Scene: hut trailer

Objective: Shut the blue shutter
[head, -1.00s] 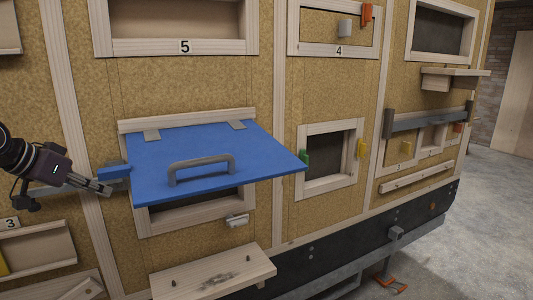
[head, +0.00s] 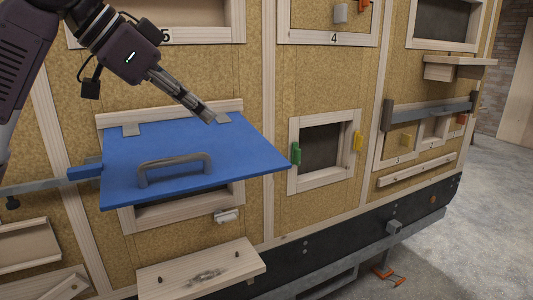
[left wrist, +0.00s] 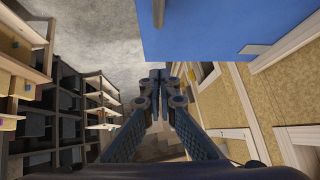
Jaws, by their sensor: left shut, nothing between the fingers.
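The blue shutter (head: 225,165) is open. It sticks out nearly level from the wall, with two grey hinges along its back edge and a grey handle (head: 175,167) on its upper face. The framed opening (head: 185,210) shows dark below it. A blue block (head: 85,172) on a grey bar (head: 40,185) is at its left edge; whether they touch I cannot tell. My left gripper (head: 209,118) is shut and empty, above the shutter's back edge near the right hinge. In the left wrist view its fingers (left wrist: 159,76) are together, and the shutter (left wrist: 205,25) fills the upper right. My right gripper is out of view.
A small wooden shelf (head: 202,270) sticks out below the shutter. A small pale catch (head: 227,216) sits under the opening. To the right is a framed window (head: 322,145) with green and yellow tabs. Storage racks (left wrist: 60,110) stand left in the left wrist view.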

